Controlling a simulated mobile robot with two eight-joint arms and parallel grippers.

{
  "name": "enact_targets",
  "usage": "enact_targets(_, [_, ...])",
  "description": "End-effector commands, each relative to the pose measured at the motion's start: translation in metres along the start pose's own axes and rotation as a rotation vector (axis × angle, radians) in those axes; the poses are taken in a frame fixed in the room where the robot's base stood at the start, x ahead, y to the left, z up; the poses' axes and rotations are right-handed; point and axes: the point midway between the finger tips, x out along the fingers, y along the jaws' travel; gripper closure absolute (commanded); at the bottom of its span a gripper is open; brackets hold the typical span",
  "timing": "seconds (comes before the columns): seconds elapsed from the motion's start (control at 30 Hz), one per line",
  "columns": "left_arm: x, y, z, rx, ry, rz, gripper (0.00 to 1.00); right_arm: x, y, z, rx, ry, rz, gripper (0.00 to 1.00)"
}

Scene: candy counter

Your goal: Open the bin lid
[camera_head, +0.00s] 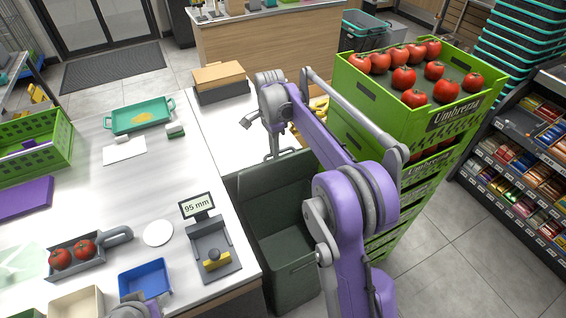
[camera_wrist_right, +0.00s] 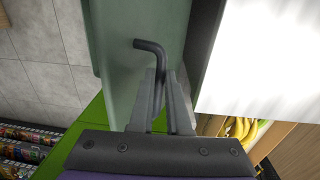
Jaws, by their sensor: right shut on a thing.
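The dark green bin (camera_head: 291,285) stands on the floor at the counter's right end, and its inside shows from above. Its lid (camera_head: 262,185) is raised and stands steeply at the far side. My right gripper (camera_head: 279,153) is at the lid's upper edge. In the right wrist view, the gripper (camera_wrist_right: 161,88) is shut on a dark bent handle (camera_wrist_right: 150,46) beside the green lid panel (camera_wrist_right: 120,35). Part of my left arm shows at the bottom edge of the head view, but its fingers are out of view.
Stacked green crates with tomatoes (camera_head: 362,112) stand close to the right of the bin. The white counter (camera_head: 195,190) lies to the left, with a scale (camera_head: 212,255), a blue tray (camera_head: 146,281) and a teal tray (camera_head: 139,115). Bananas (camera_wrist_right: 240,127) show in the wrist view.

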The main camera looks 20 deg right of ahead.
Motion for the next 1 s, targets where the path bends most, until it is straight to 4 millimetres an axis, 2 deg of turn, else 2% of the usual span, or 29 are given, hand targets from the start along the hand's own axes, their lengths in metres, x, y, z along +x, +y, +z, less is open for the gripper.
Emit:
enact_targets(0.03, [-0.005,0.0,-0.008,0.0,0.009,0.0,0.5,-0.005,-0.015,0.001,-0.002,0.0,-0.007,1.0])
enact_targets(0.2, [-0.013,0.0,-0.022,0.0,0.024,0.0,0.5,-0.008,-0.05,0.001,-0.002,-0.001,-0.004,1.0])
enact_targets(0.4, [-0.016,0.0,-0.028,0.0,0.031,0.0,0.5,-0.005,-0.077,0.001,-0.002,-0.001,0.0,1.0])
enact_targets(0.7, [-0.018,0.0,-0.032,0.0,0.036,0.0,0.5,-0.001,-0.104,0.001,-0.001,-0.001,0.002,1.0])
enact_targets(1.0, [-0.019,0.0,-0.034,0.0,0.039,0.0,0.5,0.002,-0.117,0.001,-0.001,-0.001,0.003,1.0])
